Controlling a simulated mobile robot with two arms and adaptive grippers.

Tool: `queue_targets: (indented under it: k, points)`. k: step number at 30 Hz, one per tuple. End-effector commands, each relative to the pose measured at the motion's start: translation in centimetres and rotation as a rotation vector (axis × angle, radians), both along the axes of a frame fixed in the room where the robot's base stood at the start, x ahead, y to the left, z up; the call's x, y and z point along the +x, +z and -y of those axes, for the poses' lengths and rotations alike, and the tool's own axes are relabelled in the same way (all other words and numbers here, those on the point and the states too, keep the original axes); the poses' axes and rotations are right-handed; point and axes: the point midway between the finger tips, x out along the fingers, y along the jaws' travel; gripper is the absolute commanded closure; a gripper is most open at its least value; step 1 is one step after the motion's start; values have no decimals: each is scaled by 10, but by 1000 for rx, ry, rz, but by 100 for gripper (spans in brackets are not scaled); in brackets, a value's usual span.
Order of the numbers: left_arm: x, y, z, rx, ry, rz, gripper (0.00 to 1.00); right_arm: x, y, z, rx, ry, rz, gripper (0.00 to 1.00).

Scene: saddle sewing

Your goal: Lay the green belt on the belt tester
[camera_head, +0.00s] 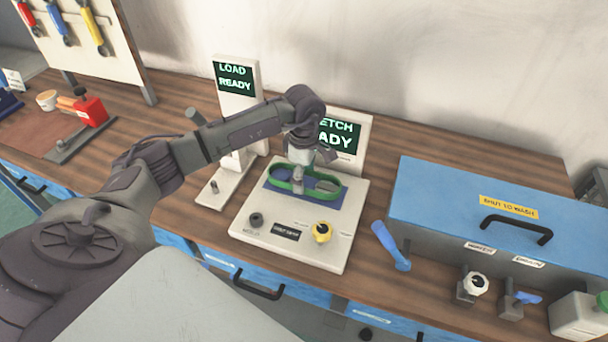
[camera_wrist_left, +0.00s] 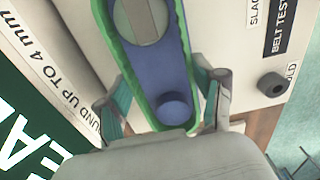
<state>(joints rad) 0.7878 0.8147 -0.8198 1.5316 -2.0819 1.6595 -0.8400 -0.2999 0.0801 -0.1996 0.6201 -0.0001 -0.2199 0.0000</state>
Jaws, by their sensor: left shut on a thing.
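The green belt (camera_head: 328,195) is an oval loop at the belt tester (camera_head: 290,253), a white block with a blue pad (camera_head: 277,197). In the left wrist view the green belt (camera_wrist_left: 128,62) surrounds a grey disc (camera_wrist_left: 145,18) and a blue round peg (camera_wrist_left: 175,108). I cannot tell whether it rests on the pad or is just above it. My left gripper (camera_head: 299,178) points down over the belt's left part. In the wrist view its fingers (camera_wrist_left: 165,112) flank the loop's near end, shut on it. My right gripper is not seen.
A display (camera_head: 343,138) stands behind the tester, and a white post with a screen (camera_head: 236,78) stands to its left. A blue box (camera_head: 440,195) and blue lever (camera_head: 391,246) are on the right.

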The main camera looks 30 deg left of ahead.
Motion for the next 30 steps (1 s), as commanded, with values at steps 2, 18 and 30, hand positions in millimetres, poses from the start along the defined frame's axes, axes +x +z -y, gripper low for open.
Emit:
queue_targets:
  k: [2, 18, 30]
  points:
    - [0, -3, 0, 0, 0, 0, 68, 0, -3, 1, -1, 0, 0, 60]
    - [0, -12, 0, 0, 0, 0, 15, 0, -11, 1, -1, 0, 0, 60]
    - [0, -12, 0, 0, 0, 0, 3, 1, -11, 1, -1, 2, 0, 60]
